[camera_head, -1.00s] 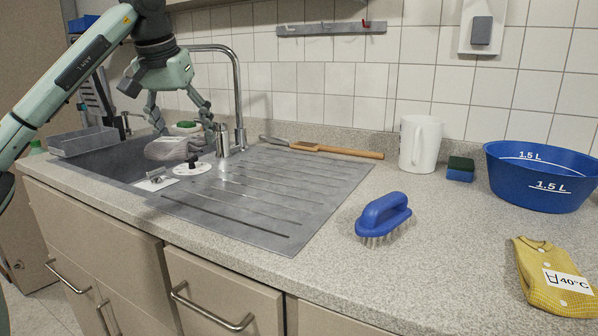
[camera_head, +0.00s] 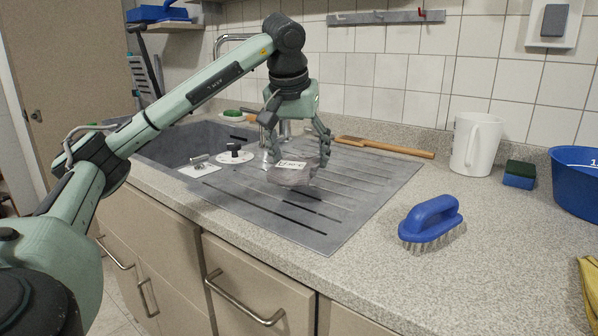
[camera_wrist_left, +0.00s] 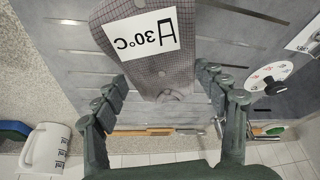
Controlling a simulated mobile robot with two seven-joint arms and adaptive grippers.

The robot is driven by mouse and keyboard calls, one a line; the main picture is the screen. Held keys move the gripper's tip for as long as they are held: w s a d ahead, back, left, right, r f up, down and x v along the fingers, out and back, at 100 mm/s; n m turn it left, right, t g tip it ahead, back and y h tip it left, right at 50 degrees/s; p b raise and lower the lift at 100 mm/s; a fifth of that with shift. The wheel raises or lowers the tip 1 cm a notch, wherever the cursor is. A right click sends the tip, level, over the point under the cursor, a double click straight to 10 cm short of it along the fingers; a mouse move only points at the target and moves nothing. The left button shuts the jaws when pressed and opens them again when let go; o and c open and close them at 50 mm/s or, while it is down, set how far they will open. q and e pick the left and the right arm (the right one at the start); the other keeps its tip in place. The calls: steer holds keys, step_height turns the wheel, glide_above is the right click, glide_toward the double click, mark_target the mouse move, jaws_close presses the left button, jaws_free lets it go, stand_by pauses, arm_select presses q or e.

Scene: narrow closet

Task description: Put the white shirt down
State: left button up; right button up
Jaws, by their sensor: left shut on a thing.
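The shirt (camera_head: 290,177) is a small folded garment, greyish with a fine check, and bears a white 30°C label. My left gripper (camera_head: 298,150) points down and is shut on the shirt, with fingers on both sides of it. The shirt hangs over the grooved drainboard (camera_head: 340,205); whether it touches the board is hard to tell. In the left wrist view the shirt (camera_wrist_left: 165,68) lies between the fingers, its label facing the camera. My right gripper is not in view.
The sink basin (camera_head: 165,150) is left, with a dial and drain fittings (camera_head: 233,154) beside it. A wooden-handled brush (camera_head: 385,147) lies behind the drainboard. A blue scrub brush (camera_head: 431,222), white jug (camera_head: 476,143), sponge (camera_head: 519,174) and blue tub (camera_head: 577,182) stand right. The front counter is clear.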

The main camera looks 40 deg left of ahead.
arm_select(q)
step_height(320, 180, down, 3)
steer(key=shift+r, duration=0.15)
steer(key=shift+f, duration=0.5)
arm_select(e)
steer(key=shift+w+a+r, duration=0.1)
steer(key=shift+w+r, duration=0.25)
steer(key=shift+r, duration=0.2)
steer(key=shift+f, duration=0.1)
arm_select(q)
steer(key=o, duration=1.1)
steer(key=shift+f, duration=0.15)
steer(key=o, duration=0.4)
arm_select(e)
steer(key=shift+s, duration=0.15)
arm_select(q)
steer(key=shift+o, duration=0.2)
